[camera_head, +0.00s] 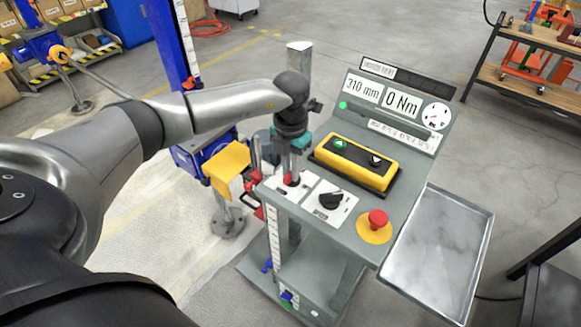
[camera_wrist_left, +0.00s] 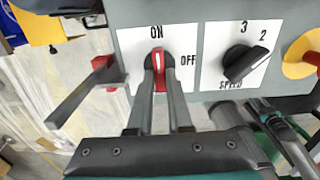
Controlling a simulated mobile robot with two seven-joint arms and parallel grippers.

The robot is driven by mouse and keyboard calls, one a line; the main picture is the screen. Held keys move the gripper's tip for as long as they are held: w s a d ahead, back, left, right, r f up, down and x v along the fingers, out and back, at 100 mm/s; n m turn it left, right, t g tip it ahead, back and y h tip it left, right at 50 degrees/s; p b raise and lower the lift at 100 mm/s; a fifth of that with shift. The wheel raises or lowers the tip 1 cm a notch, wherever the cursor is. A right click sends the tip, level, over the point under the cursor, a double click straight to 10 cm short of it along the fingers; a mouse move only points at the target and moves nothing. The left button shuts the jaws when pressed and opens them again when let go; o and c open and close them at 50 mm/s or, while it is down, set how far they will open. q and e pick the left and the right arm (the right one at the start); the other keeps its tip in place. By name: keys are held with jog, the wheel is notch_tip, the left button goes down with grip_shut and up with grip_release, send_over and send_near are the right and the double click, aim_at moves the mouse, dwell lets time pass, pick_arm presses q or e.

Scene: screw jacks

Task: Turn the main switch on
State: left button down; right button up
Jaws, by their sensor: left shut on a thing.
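The main switch (camera_wrist_left: 158,60) is a red knob with a white line on a white plate marked ON and OFF. In the left wrist view its line points up toward ON, with OFF to the right. My left gripper (camera_wrist_left: 161,73) is shut on the knob, one finger on each side. In the head view the gripper (camera_head: 291,168) reaches down onto the switch plate (camera_head: 305,182), with the red knob (camera_head: 291,180) partly hidden under the fingers. My right gripper is not in view.
The black speed knob (camera_head: 330,200) sits right of the switch, near a red emergency button (camera_head: 377,218). A yellow button box (camera_head: 352,163) stands behind. The display panel reads 310 mm and 0 Nm. An empty metal tray (camera_head: 440,250) is at the right.

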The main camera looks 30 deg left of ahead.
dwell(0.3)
pick_arm(q)
jog(key=c, duration=0.8)
grip_release()
jog(key=shift+c, duration=0.2)
jog(key=shift+r, duration=0.1)
notch_tip(320, 180, up, 15)
jog(key=shift+b, duration=0.4)
